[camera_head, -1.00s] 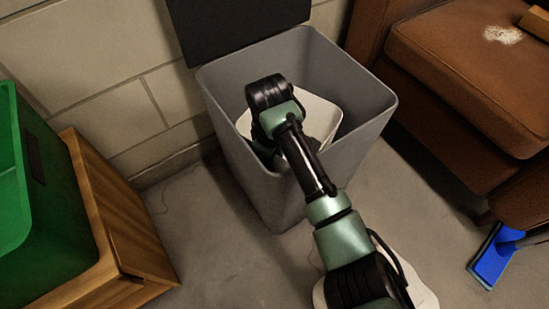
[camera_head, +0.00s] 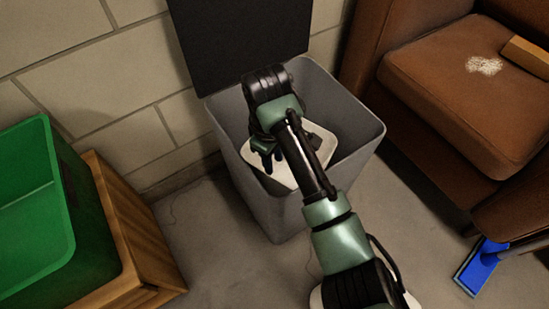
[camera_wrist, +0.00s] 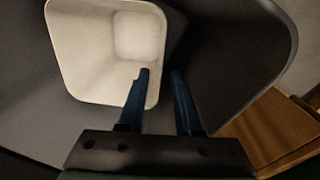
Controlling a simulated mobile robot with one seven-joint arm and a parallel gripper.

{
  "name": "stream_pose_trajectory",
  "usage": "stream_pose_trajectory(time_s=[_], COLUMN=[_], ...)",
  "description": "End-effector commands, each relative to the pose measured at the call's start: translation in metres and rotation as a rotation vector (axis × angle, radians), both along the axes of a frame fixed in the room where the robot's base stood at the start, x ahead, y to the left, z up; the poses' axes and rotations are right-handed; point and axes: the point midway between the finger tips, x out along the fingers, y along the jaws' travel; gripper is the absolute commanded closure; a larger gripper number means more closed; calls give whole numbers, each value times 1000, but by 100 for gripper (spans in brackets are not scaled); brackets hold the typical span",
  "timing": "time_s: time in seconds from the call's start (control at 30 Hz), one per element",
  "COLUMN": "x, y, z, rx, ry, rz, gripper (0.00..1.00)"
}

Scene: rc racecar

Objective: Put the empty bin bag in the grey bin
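The bin bag (camera_head: 282,174) is a white, open, box-shaped liner inside the grey bin (camera_head: 355,147). Its open mouth and pale inside (camera_wrist: 100,60) show in the wrist view. My gripper (camera_head: 266,158) is inside the bin's mouth at the bag's left part in the head view. In the wrist view its two dark fingers (camera_wrist: 160,72) stand apart, the left one in front of the bag's inside and the right one beyond its edge. I see no firm grip on the bag. My arm hides part of the bag and the bin's front wall.
The bin's dark lid (camera_head: 240,40) stands open at the back against the block wall. A green crate (camera_head: 85,255) on a wooden box (camera_head: 135,235) is at the left. A brown armchair (camera_head: 450,95) and a blue brush head (camera_head: 482,265) are at the right.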

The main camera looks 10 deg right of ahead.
Motion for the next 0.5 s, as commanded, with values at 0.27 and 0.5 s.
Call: stream_pose_trajectory(time_s=[0.27,0.5], x=[-1,0], y=[1,1], z=[20,20], rx=[0,0], ry=[0,-3], rz=[-1,-1], gripper=[67,67])
